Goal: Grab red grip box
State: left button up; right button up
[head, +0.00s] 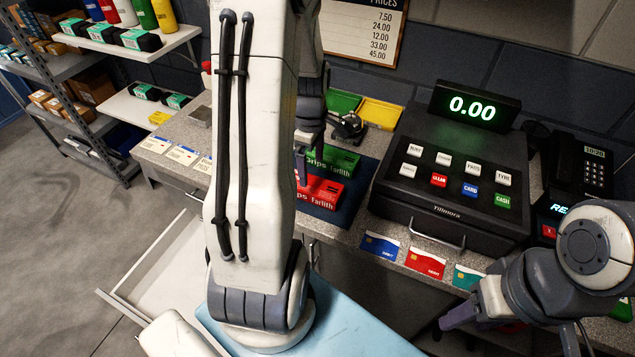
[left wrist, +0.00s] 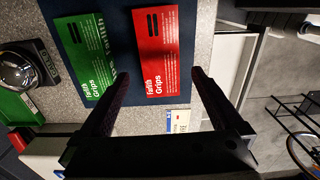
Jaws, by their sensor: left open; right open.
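The red grip box (head: 322,191) lies on a dark blue mat (head: 352,205) on the counter, partly hidden by my left arm in the head view. The red box also shows in the left wrist view (left wrist: 165,45), lying flat below my left gripper (left wrist: 160,78). The two fingers are open and spread, one toward each side of the box's near end, with nothing held. In the head view my left gripper (head: 303,165) is mostly hidden behind its arm. My right gripper (head: 447,321) is open at the lower right, beside the counter's front edge, away from the box.
A green grip box (head: 338,160) lies just behind the red one. A cash register (head: 445,180) stands to the right, with several cards along the counter's front edge. A black round device (head: 347,126) and yellow tray (head: 381,113) are behind. An open drawer (head: 160,270) sticks out at left.

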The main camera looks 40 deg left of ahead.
aim_at(313, 185)
pick_arm(q)
notch_tip(313, 185, down, 3)
jog(key=shift+s+a+r, duration=0.1)
jog(key=shift+a, duration=0.05)
jog(key=f, duration=0.1)
jog(key=f+p, duration=0.1)
jog(key=f, duration=0.2)
jog(key=shift+d, duration=0.25)
jog(key=shift+f+p, duration=0.3)
jog(key=shift+f, duration=0.3)
jog(key=shift+w, duration=0.2)
jog(key=c, duration=1.3)
jog(key=shift+r, duration=0.15)
